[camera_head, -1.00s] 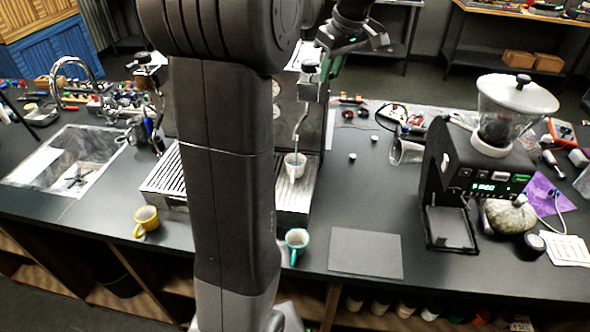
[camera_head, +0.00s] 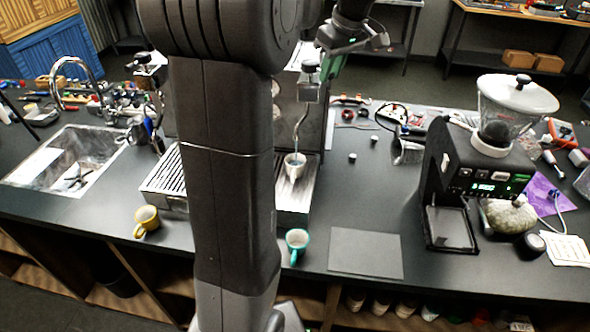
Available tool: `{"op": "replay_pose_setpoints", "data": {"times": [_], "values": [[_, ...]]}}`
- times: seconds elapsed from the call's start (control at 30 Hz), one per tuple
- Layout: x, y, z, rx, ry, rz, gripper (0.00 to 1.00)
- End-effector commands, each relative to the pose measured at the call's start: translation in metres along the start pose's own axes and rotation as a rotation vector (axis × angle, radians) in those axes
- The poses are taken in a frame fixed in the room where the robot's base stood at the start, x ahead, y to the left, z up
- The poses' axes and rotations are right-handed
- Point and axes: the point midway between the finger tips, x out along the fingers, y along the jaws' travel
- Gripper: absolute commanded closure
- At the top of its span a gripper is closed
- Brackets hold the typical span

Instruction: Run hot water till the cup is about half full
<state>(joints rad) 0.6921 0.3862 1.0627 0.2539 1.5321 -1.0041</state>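A small light cup (camera_head: 294,168) stands on the drip tray (camera_head: 293,205) of the coffee machine, right of my arm. A thin bluish line, looking like a water stream or spout tube, runs down to the cup from above. Something bluish shows in the cup's mouth, but its level is too small to judge. A dark knob (camera_head: 310,66) tops the silver fitting above the cup. My gripper (camera_head: 332,66) is up beside this knob, to its right, apparently apart from it. Its fingers are small and partly merged with the background. My arm hides much of the machine.
A teal cup (camera_head: 297,246) and a yellow cup (camera_head: 147,221) stand near the counter's front edge. A grinder (camera_head: 480,175) stands right, a sink (camera_head: 70,160) left. The counter around the dark mat (camera_head: 366,253) is mostly clear.

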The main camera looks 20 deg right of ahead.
Motion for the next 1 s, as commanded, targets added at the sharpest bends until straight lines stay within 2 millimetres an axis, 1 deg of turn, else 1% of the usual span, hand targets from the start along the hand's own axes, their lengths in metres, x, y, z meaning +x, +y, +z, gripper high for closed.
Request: {"op": "replay_pose_setpoints", "data": {"times": [0.33, 1.0], "values": [[0.000, -0.002, 0.000, 0.017, 0.000, 0.006, 0.76], [0.001, -0.025, -0.004, 0.338, 0.000, 0.105, 0.76]]}}
